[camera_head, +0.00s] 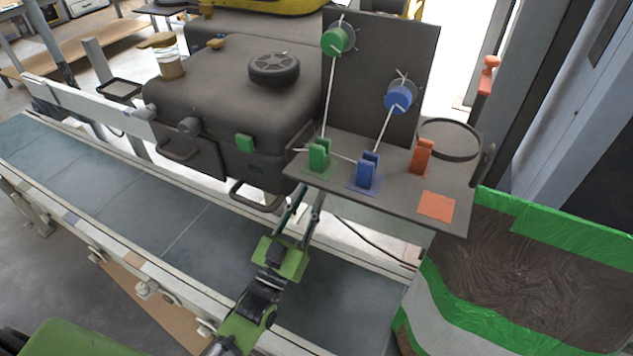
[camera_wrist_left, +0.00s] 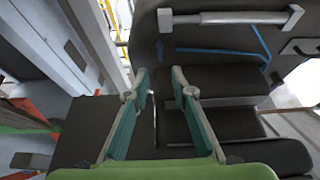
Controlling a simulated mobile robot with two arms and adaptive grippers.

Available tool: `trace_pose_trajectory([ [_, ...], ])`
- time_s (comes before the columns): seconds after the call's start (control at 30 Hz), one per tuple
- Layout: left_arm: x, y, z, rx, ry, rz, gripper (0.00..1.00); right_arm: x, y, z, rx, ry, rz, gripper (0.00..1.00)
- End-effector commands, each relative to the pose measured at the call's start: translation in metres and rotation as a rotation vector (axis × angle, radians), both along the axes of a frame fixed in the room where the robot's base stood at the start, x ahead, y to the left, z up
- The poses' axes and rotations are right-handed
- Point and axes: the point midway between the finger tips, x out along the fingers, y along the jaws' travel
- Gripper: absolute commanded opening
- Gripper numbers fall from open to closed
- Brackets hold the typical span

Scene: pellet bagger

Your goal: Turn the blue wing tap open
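The blue wing tap (camera_head: 367,172) stands upright on a blue square on the dark shelf (camera_head: 400,202), between a green wing tap (camera_head: 319,155) and an orange one (camera_head: 421,156). A round blue knob (camera_head: 398,96) is on the upright panel behind, with a thin pale rod running down towards the blue tap. My left gripper (camera_head: 302,203) is in front of and below the shelf, left of the blue tap and apart from it. Its fingers are spread and empty in the left wrist view (camera_wrist_left: 160,78). I cannot make out the blue tap there. My right gripper is not in view.
A dark machine (camera_head: 235,105) with a handle stands left of the shelf. The conveyor (camera_head: 150,215) runs below my left arm. A green-edged bag of dark material (camera_head: 530,275) is at the right. An orange square (camera_head: 436,206) is on the shelf's front right.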

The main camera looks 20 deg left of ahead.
Motion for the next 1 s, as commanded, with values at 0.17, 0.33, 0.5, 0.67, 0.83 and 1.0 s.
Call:
trace_pose_trajectory([
  [0.17, -0.006, 0.001, -0.002, 0.000, -0.001, 0.000, 0.23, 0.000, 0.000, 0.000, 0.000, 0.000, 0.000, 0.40],
  [0.33, -0.005, 0.001, -0.002, 0.000, -0.001, 0.000, 0.23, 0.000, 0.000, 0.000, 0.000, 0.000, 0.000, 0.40],
  [0.5, -0.005, 0.001, -0.002, 0.000, -0.001, 0.000, 0.23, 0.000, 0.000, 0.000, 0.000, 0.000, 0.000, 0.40],
  [0.67, -0.005, 0.000, -0.003, 0.002, 0.012, 0.000, 0.23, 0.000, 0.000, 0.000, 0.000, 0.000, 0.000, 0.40],
  [0.83, -0.003, -0.004, -0.019, 0.028, 0.132, -0.009, 0.23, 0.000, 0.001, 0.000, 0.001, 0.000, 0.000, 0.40],
  [1.0, -0.009, -0.009, -0.050, 0.077, 0.351, -0.020, 0.23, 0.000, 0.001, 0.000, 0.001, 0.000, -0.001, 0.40],
])
